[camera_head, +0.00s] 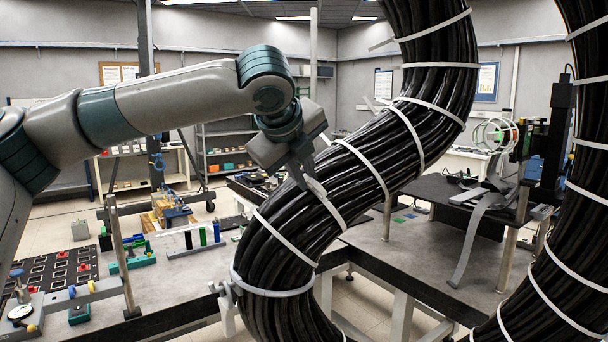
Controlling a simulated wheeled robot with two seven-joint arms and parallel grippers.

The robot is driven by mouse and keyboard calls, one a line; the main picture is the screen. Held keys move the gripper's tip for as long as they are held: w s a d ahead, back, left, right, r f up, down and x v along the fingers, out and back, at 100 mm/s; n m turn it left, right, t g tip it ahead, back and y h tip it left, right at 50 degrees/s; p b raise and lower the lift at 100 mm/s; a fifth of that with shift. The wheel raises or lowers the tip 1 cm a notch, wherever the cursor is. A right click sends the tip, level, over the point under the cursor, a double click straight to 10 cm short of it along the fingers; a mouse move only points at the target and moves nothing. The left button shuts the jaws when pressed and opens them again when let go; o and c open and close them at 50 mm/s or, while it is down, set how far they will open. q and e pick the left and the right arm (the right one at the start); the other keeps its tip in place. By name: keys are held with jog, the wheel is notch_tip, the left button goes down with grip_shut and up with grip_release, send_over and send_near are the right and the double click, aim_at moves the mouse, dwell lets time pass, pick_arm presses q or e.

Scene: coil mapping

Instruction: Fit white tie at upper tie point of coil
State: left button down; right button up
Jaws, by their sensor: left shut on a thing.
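The coil (290,215) is a thick bundle of black cables that curves from the top centre down to the lower middle. Several white ties ring it at intervals. My left gripper (312,186) reaches in from the left and is at the coil's upper left face, pointing down. It is shut on a white tie (331,211), whose strip runs from the fingers down across the cables. The gripper body hides part of the coil edge there. I cannot tell whether this tie goes fully round the bundle. My right gripper is out of view.
The coil's other side (575,230) rises at the right edge. A grey workbench (385,262) stands behind the coil. A board with red parts (55,272) and a green block (132,260) are on the left. A grey strap (472,245) hangs from a stand at the right.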

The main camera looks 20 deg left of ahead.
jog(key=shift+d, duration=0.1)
pick_arm(q)
jog(key=c, duration=1.7)
grip_release()
